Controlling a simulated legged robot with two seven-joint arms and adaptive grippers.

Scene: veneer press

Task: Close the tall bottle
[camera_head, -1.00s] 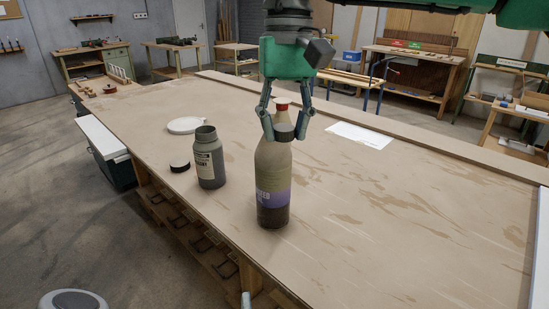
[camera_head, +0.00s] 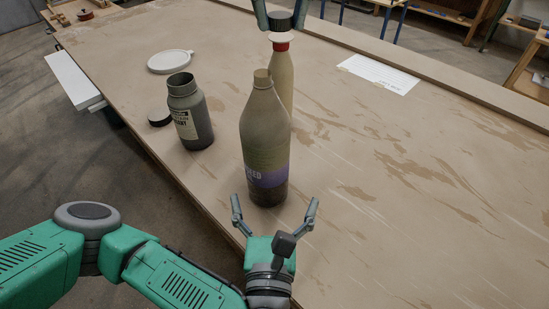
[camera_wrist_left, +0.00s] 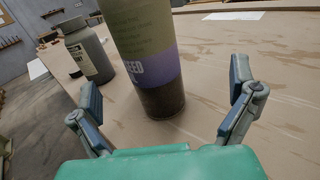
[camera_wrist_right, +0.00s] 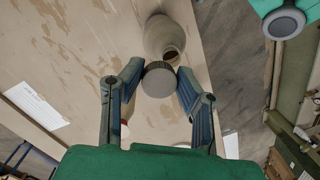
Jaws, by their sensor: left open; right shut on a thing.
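The tall bottle (camera_head: 262,135), olive above with a purple band and dark base, stands upright on the bench. Its narrow neck has no cap; its mouth also shows in the right wrist view (camera_wrist_right: 173,55). My right gripper (camera_head: 280,18) is shut on a dark round cap (camera_wrist_right: 160,79), above and beyond the bottle, apart from its neck. My left gripper (camera_head: 275,200) is open and empty, low at the near side of the bottle. In the left wrist view the bottle's lower body (camera_wrist_left: 150,60) stands ahead, between and beyond the open fingers, apparently untouched.
A second bottle with a red and white top (camera_head: 281,45) stands close behind the tall one. At left are an open grey jar (camera_head: 190,115), a black lid (camera_head: 159,118) and a white disc (camera_head: 170,61). A white sheet (camera_head: 378,73) lies at the back. The bench's right side is clear.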

